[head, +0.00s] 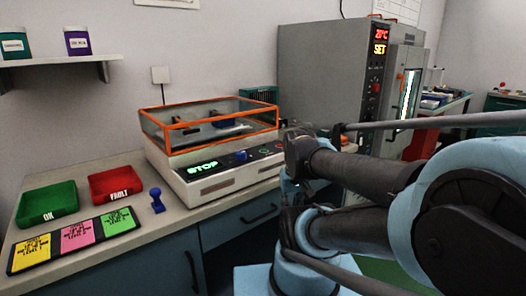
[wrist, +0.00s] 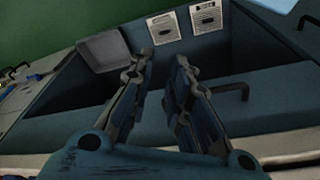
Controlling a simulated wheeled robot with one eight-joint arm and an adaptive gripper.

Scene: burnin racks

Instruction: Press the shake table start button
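The shake table (head: 215,165) is a white box with an orange-edged clear cover, standing on the bench in the head view. Its front panel (head: 225,167) has a lit green "STOP" display (head: 202,167), a dark knob and small round buttons. A green-ringed button (head: 264,150) sits to the right of the knob; I cannot read which one is start. My arm reaches in from the right of the panel, and my gripper's fingers are hidden or unclear there. In the wrist view my gripper (wrist: 158,75) has its two fingers apart with nothing between them.
A green OK tray (head: 47,205), a red FAULT tray (head: 117,186), coloured cards (head: 75,238) and a blue stamp-like object (head: 156,200) lie on the bench at left. A grey oven cabinet (head: 325,75) stands behind my arm. Drawer handles (head: 259,214) stick out below the bench top.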

